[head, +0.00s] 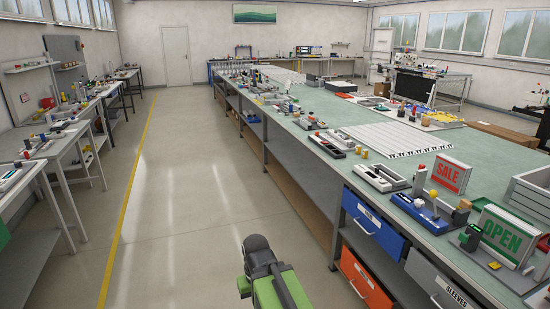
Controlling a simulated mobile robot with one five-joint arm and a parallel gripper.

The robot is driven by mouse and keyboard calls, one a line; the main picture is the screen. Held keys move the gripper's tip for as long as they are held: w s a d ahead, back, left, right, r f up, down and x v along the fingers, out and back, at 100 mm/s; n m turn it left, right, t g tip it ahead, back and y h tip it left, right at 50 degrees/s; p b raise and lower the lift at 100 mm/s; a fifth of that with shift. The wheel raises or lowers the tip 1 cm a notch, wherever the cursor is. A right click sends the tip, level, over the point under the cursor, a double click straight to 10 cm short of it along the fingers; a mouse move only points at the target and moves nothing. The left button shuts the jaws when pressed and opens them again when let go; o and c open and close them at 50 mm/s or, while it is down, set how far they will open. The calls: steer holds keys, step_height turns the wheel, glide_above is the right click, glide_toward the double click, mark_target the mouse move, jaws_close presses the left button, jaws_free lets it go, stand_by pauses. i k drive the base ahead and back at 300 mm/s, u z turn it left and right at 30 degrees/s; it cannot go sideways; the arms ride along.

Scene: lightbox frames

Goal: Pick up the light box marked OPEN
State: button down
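The light box marked OPEN (503,236) stands at the right, near the front edge of the long green-topped bench. My green and black arm shows at the bottom middle, over the floor and left of the bench, well apart from the box. I can make out no gripper fingers.
A light box marked SALE (451,173) in red stands farther back on the bench (345,108). A blue tray with tools (432,213) and a grey crate (530,193) are close by. Blue and orange drawers (366,285) face the aisle. The aisle floor (190,190) is clear.

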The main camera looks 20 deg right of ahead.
mark_target(511, 237)
steer(key=z, duration=1.95)
steer(key=i, duration=0.55)
steer(key=z, duration=0.05)
